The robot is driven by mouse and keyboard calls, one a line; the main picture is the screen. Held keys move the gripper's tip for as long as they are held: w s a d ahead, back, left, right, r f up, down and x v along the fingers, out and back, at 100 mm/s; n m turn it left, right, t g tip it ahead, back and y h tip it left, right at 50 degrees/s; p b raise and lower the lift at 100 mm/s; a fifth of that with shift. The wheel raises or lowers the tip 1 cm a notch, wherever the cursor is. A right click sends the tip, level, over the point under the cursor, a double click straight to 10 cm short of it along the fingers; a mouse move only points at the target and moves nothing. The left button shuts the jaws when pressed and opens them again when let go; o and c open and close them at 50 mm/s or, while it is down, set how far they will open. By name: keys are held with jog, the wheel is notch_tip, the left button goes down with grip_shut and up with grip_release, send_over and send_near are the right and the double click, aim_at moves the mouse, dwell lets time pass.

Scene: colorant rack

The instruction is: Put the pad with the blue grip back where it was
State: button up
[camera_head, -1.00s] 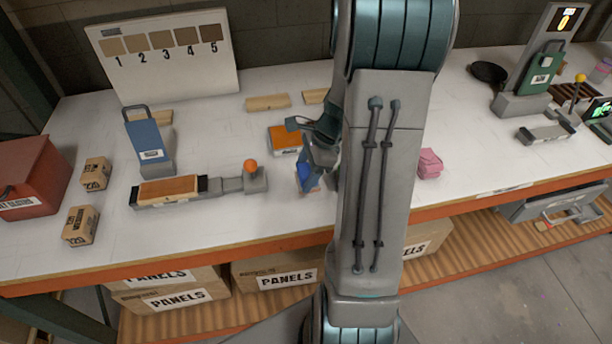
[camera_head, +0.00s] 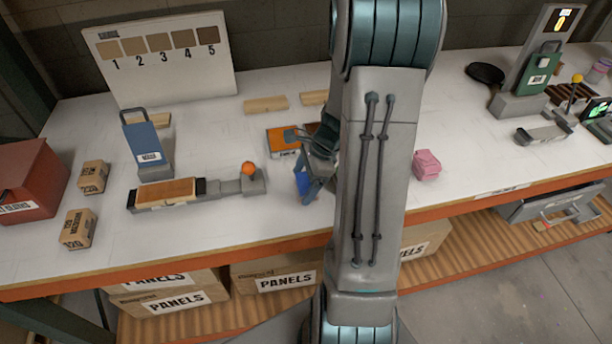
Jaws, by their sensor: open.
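A small blue piece (camera_head: 304,184), perhaps the pad with the blue grip, is on the white table just left of my forearm. It is partly hidden by my gripper, and I cannot tell whether they touch. My gripper (camera_head: 312,160) is open, low over the table, and mostly hidden behind my arm. An orange-topped block (camera_head: 281,141) lies just behind and left of it, beside the upper finger.
A grey holder with a wooden block (camera_head: 167,193) and an orange ball (camera_head: 248,169) stands to the left. A blue handled case (camera_head: 147,143) is behind it. A pink block (camera_head: 427,165) lies right of my arm. Wooden strips (camera_head: 266,104) lie at the back.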

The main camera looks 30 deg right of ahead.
jog(key=shift+r, duration=0.3)
jog(key=v, duration=1.1)
jog(key=s+a+r+n+t+h, duration=0.1)
jog(key=s+a+r+n+h, duration=0.1)
jog(key=s+a+n, duration=0.3)
jog(key=s+a+r+n+t+h, duration=0.1)
jog(key=s+a+r+n, duration=0.4)
jog(key=a+n, duration=0.5)
jog(key=shift+s+a+n+h, duration=0.4)
jog(key=shift+s+n+h, duration=0.4)
jog(key=shift+n, duration=2.4)
